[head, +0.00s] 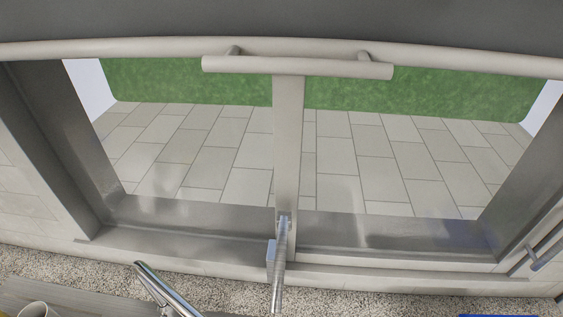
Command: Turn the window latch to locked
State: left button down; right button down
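The window latch (280,258) is at the lower middle of the head view, at the foot of the light vertical post between two glass panes. It has a small bluish-grey block and a shiny metal lever that points down toward me, nearly upright in the picture. I cannot tell from this view which latch position counts as locked. Neither of my grippers shows in this view.
A pale bar handle (297,67) crosses the top of the post. Another metal handle (545,246) is at the right edge. A curved chrome piece (165,288) rises at lower left, near a cup rim (35,309). A blue edge (498,315) shows at bottom right.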

aim_at(284, 218)
jog(key=j+z, duration=0.8)
